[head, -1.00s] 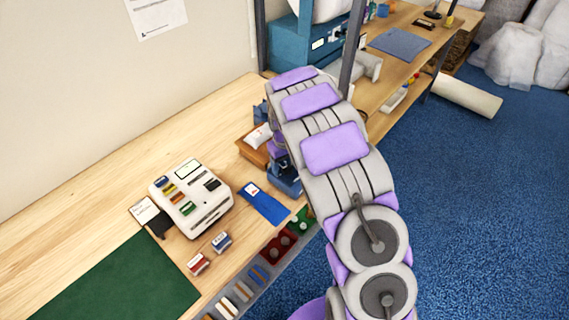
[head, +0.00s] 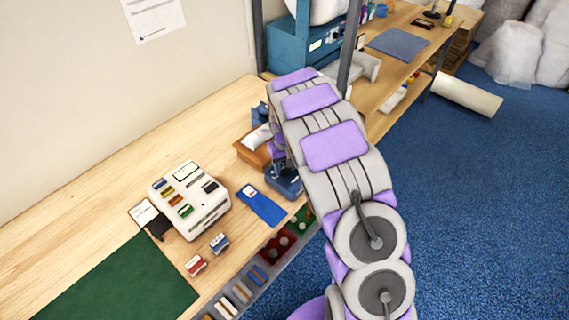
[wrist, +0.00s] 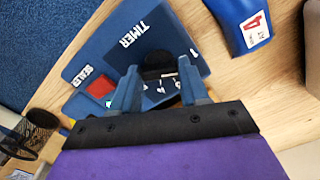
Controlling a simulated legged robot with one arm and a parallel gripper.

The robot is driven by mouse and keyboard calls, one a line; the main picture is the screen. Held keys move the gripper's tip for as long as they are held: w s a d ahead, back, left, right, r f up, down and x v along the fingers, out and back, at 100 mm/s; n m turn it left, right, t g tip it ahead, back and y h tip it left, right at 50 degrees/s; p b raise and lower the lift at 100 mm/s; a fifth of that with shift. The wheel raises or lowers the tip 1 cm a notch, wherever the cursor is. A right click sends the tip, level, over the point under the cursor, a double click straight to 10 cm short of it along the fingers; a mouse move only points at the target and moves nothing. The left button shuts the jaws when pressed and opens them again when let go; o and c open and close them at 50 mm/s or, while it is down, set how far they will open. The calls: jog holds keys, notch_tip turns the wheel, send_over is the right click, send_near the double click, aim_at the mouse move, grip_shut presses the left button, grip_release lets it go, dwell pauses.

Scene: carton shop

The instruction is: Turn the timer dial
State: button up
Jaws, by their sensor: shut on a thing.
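The timer (wrist: 135,35) is a blue panel marked "TIMER" in the wrist view. Its dark round dial (wrist: 158,66) sits near the panel's lower edge, with white numbers beside it. My gripper (wrist: 160,80) has its two blue fingers on either side of the dial and is shut on it. In the head view my arm hides most of the timer; part of a blue device (head: 283,182) shows beside the arm.
A blue panel marked "SEALER" (wrist: 88,80) with a red button adjoins the timer. A blue card-like piece (head: 262,207), a white machine (head: 190,200) and a green mat (head: 120,285) lie on the wooden bench. An orange-brown box (head: 250,152) stands close by my arm.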

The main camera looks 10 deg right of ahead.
aim_at(284, 168)
jog(key=m+p, duration=0.2)
jog(key=m, duration=0.2)
jog(key=shift+m, duration=0.4)
dwell(0.4)
jog(key=o, duration=1.1)
jog(key=shift+c, duration=0.2)
notch_tip(284, 168, up, 17)
jog(key=p, duration=0.1)
jog(key=shift+r, duration=0.15)
